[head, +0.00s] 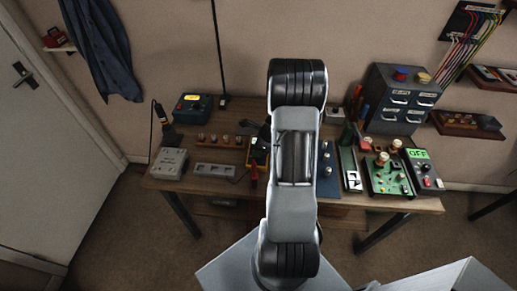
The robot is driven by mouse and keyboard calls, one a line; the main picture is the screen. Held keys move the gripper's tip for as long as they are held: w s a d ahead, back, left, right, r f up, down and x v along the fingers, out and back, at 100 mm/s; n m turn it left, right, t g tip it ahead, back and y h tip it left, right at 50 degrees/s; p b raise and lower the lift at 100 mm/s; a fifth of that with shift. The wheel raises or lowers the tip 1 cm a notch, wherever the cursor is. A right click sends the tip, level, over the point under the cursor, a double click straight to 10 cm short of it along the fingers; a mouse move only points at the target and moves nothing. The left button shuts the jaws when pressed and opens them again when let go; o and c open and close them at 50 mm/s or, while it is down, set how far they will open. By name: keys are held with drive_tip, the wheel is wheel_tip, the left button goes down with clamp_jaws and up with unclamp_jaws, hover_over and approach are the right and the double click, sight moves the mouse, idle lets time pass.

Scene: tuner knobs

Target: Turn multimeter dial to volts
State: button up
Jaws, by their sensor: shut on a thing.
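The multimeter (259,154) is a dark box with yellow edges on the middle of the workbench. My arm hides its right part. The dark end of my gripper (262,131) shows just left of my arm, over the far part of the multimeter. It is shut on the dial, but the fingertips and the dial are too small and too covered to make out. The dial's pointer and its markings cannot be read from here.
The wooden workbench (222,181) also holds a grey box (168,164), a blue device with a yellow display (193,107), a green circuit board (388,178) and a power unit reading OFF (424,172). A grey drawer cabinet (396,100) stands at the back right. Red leads lie before the multimeter.

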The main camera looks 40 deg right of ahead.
drive_tip(key=shift+m+t+h, duration=0.3)
drive_tip(key=shift+m+t, duration=0.1)
drive_tip(key=shift+m, duration=0.6)
drive_tip(key=o, duration=0.9)
drive_tip(key=shift+r, duration=0.1)
drive_tip(key=v, duration=1.3)
drive_tip(key=shift+r+p, duration=0.35)
drive_tip(key=shift+p, duration=0.1)
